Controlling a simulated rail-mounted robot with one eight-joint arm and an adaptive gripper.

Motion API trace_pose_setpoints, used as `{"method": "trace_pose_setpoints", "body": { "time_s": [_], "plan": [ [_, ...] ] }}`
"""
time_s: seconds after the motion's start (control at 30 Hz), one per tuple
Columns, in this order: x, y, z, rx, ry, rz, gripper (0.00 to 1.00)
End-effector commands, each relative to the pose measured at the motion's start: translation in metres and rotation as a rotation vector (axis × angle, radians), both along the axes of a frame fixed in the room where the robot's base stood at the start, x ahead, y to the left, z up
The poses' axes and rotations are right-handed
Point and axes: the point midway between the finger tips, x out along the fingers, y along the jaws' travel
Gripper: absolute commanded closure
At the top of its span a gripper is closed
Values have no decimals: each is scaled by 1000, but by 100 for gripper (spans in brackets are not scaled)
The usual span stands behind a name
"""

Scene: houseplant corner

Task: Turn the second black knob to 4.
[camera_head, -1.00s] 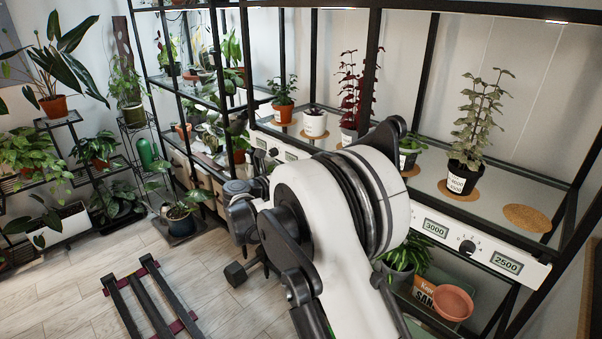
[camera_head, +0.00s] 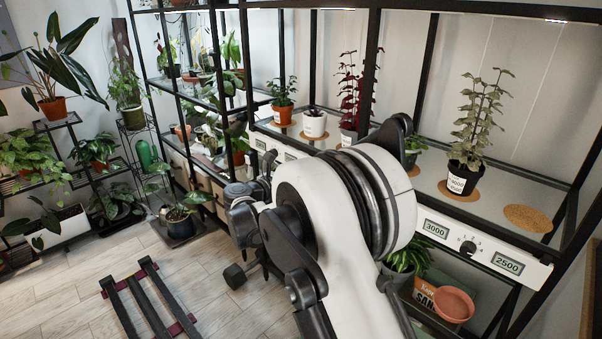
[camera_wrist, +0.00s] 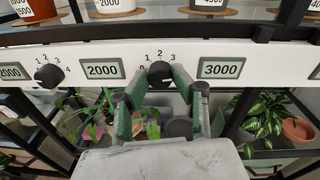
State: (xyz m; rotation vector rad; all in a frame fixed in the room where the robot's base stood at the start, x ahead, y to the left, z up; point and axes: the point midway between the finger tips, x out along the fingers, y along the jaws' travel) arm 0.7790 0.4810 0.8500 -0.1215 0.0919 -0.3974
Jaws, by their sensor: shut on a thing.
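In the wrist view, a black knob (camera_wrist: 160,73) sits on the white panel (camera_wrist: 130,54) between the 2000 display (camera_wrist: 102,69) and the 3000 display (camera_wrist: 220,69). The marks 1, 2 and 3 show above it; a 4 is not visible, and its exact pointer setting is hard to read. My gripper (camera_wrist: 161,82) is shut on this knob, with one green-and-grey finger on each side. Another black knob (camera_wrist: 48,76) is to the left. A further black knob (camera_head: 467,247) shows in the head view between the 3000 and 2500 displays. My arm hides the gripped knob there.
Potted plants stand on the shelf above the panel, including a tall one in a white-labelled pot (camera_head: 458,180). Black rack posts and bars frame the panel. Below are leafy plants (camera_wrist: 265,108) and a terracotta pot (camera_head: 452,304).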

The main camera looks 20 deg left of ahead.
Motion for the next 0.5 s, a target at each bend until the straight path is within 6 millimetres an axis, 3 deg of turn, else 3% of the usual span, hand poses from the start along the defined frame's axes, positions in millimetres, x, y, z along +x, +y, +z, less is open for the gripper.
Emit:
{"method": "trace_pose_setpoints", "body": {
  "time_s": [0.2,0.23,0.33,0.5],
  "plan": [
    [0,0,0,0,0,0,100],
    [0,0,0,0,0,0,72],
    [0,0,0,0,0,0,58],
    [0,0,0,-1,0,0,57]
  ]
}}
